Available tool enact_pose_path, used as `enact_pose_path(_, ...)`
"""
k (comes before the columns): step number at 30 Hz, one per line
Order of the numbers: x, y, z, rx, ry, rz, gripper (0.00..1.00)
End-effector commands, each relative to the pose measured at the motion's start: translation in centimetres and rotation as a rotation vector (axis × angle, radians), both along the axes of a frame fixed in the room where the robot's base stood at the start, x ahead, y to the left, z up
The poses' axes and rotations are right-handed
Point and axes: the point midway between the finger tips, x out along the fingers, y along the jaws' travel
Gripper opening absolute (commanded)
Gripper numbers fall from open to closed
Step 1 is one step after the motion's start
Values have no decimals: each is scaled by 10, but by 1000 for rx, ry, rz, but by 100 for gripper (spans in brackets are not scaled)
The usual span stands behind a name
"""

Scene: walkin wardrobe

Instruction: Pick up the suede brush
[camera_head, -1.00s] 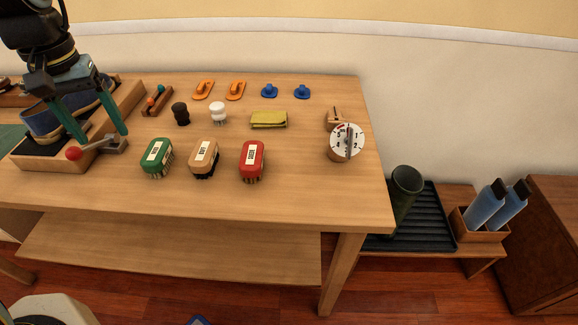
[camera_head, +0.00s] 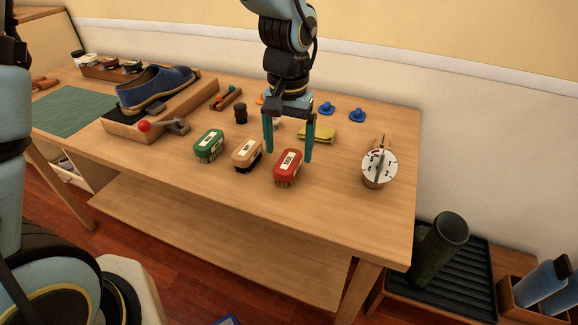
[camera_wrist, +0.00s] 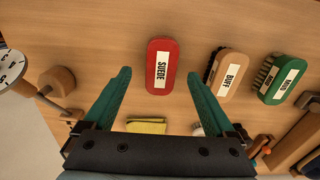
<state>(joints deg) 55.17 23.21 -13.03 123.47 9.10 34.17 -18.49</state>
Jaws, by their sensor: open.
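The suede brush is the red brush (camera_head: 287,167) lying on the table, its label reading SUEDE in the wrist view (camera_wrist: 161,66). My gripper (camera_head: 289,158) is open and empty, fingers pointing down above the table around the red brush. In the wrist view my two green fingers (camera_wrist: 159,75) are spread wide, with the red brush between and just beyond their tips. The brush looks untouched, bristles down. In the head view my fingers partly overlap the brush's surroundings; the exact height above it is hard to tell.
A tan BUFF brush (camera_head: 247,155) and a green brush (camera_head: 209,146) stand to the left. A yellow cloth (camera_head: 318,134) lies behind, and a numbered dial (camera_head: 378,168) stands right. A blue shoe (camera_head: 156,89) rests on a wooden stand. The table front is clear.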

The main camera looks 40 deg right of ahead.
Motion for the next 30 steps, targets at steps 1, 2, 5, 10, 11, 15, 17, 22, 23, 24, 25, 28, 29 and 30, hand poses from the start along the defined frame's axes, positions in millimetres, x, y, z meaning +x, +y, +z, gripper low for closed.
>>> enact_pose_path(1, 0, 1, -6, 4, 3, -1, 90)
enact_pose_path(2, 0, 1, -10, 6, 3, -2, 90)
enact_pose_path(5, 1, 0, -24, 5, 3, -2, 90)
enact_pose_path(10, 2, -1, -43, 2, 1, -2, 90)
enact_pose_path(11, 2, -1, -44, 0, 1, -1, 90)
enact_pose_path(15, 2, -1, -46, -1, 1, -1, 90)
enact_pose_path(17, 2, -1, -46, -1, 1, -1, 90)
enact_pose_path(22, 2, -1, -46, -1, 1, -1, 75)
enact_pose_path(23, 2, -1, -46, -1, 1, -1, 72)
enact_pose_path(24, 2, -1, -46, -1, 1, -1, 68)
enact_pose_path(25, 2, -1, -46, -1, 1, -1, 64)
enact_pose_path(28, 2, -1, -46, -1, 1, -1, 53)
enact_pose_path(29, 2, -1, -46, -1, 1, -1, 50)
enact_pose_path(30, 2, -1, -46, -1, 1, -1, 45)
